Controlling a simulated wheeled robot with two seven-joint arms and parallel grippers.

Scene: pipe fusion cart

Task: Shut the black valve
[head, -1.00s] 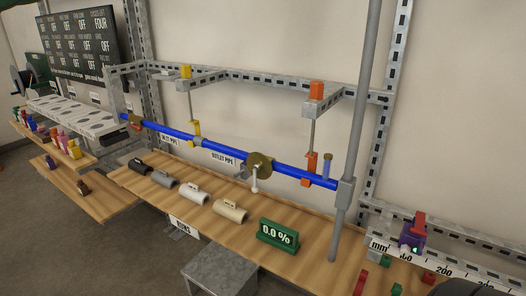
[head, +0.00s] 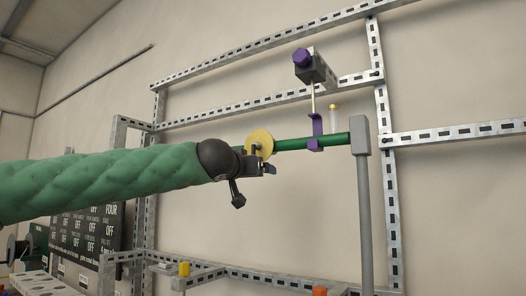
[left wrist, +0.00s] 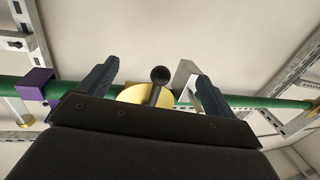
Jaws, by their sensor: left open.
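A green pipe (head: 290,143) runs along the upper wall frame with a yellow disc (head: 262,139) on it. In the left wrist view, a lever with a black ball end (left wrist: 160,75) stands out in front of the yellow disc (left wrist: 132,96); it appears to be the black valve's handle. My left gripper (head: 255,183) is at the disc, and its open fingers lie on either side of the lever in its wrist view. I cannot tell whether either finger touches it. In the head view my gripper hides most of the lever. My right gripper is not in view.
A purple clamp (head: 316,130) holds the pipe right of the disc, below a bracket with a purple knob (head: 301,57). A grey post (head: 365,200) stands at the pipe's right end. A dark board (head: 85,235) is at lower left.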

